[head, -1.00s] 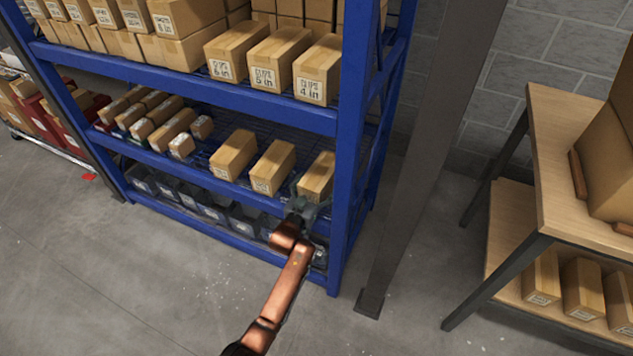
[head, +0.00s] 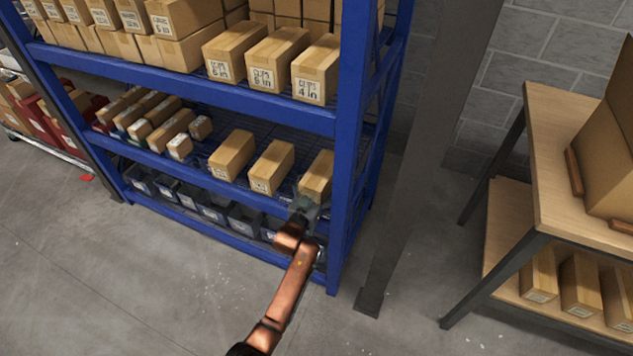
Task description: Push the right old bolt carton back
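The right old bolt carton (head: 318,172) is a tan box at the right end of the blue rack's middle shelf, beside the corner post. Two similar cartons stand to its left, a middle one (head: 272,166) and a left one (head: 232,154). My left gripper (head: 305,207) is at the front end of the right carton and covers its lower front. It looks in contact or very close; I cannot tell which. The fingers are small and dark, so their opening cannot be made out. My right gripper is not in view.
The blue rack's corner post (head: 346,170) stands just right of the carton. Cartons fill the upper shelf, and dark bins (head: 214,208) line the bottom shelf. A grey column (head: 415,150) and a wooden table (head: 552,180) stand to the right.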

